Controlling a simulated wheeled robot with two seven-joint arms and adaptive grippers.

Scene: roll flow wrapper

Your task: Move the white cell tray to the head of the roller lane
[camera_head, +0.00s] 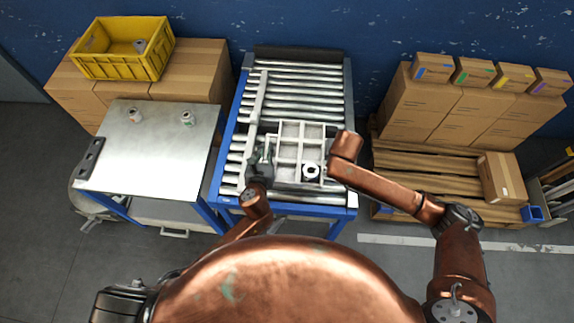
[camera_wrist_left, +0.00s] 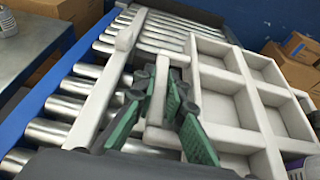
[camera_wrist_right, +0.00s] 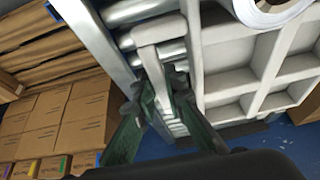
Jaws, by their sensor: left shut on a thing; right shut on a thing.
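The white cell tray (camera_head: 300,133) lies on the roller lane (camera_head: 300,78), toward its near end. A white roll with a dark core (camera_head: 311,171) sits in a near-right cell; it also shows in the right wrist view (camera_wrist_right: 268,8). My left gripper (camera_wrist_left: 168,115) is shut on the tray's left handle (camera_wrist_left: 160,85), a green-padded finger on each side. My right gripper (camera_wrist_right: 163,95) is shut on the handle at the tray's other side (camera_wrist_right: 152,55). In the head view my left gripper (camera_head: 262,160) is at the tray's left edge; my right arm's link hides the right gripper.
A pale guide rail (camera_head: 257,105) runs along the lane left of the tray. The rollers beyond the tray are clear up to a dark end plate (camera_head: 298,53). A metal table (camera_head: 150,160) with two small items stands left; a pallet (camera_head: 420,170) with cartons stands right.

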